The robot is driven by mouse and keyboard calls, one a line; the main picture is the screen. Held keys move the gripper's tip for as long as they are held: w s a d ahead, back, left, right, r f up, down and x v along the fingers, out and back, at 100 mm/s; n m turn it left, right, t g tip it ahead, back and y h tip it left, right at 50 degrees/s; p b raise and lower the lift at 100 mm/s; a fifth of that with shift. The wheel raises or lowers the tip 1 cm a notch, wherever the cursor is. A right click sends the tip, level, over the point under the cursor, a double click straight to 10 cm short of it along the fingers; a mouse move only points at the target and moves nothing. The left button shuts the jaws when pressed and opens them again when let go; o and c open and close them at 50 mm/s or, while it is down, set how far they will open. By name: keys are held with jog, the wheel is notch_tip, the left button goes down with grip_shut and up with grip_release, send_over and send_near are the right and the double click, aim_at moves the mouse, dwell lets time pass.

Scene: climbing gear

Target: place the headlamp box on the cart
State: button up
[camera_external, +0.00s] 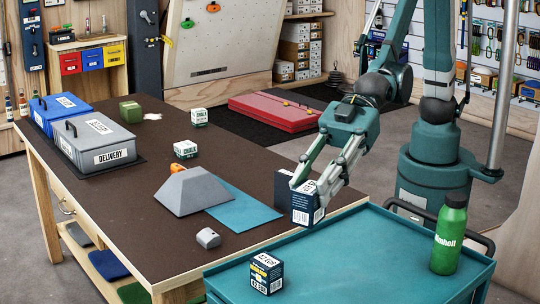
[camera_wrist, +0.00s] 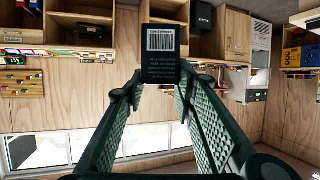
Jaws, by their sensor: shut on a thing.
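My gripper (camera_external: 318,187) is shut on a dark blue box with white labels, the headlamp box (camera_external: 302,212), in the external view. The box is upright by the table's right edge, near the cart's far left corner; its exact height is hard to tell. In the wrist view, the headlamp box (camera_wrist: 162,55) shows a barcode and small print beyond my gripper's fingers (camera_wrist: 158,85). The teal cart (camera_external: 350,262) stands at the front right. Its middle top is bare.
A similar dark box (camera_external: 265,273) sits on the cart's left front, and a green bottle (camera_external: 449,235) stands on its right. The brown table (camera_external: 135,205) holds a grey wedge block (camera_external: 192,191), a blue sheet (camera_external: 242,211), chalk boxes (camera_external: 185,149) and a grey delivery case (camera_external: 100,148).

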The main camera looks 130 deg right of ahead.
jog(key=w+a+r, duration=0.2)
jog(key=w+a, duration=0.1)
jog(key=a, duration=0.1)
notch_tip(320, 180, down, 11)
jog(key=shift+s+r+n+y, duration=0.15)
jog(key=shift+s+n+y, duration=0.1)
jog(key=shift+n+y, duration=0.15)
jog(key=shift+d, duration=0.1)
dwell(0.5)
notch_tip(320, 180, down, 6)
jog(key=b, duration=0.1)
dwell(0.4)
jog(key=shift+f, duration=0.25)
jog(key=shift+f+b, duration=0.7)
jog(key=shift+f, duration=1.05)
jog(key=shift+f, duration=0.15)
jog(key=o, duration=0.9)
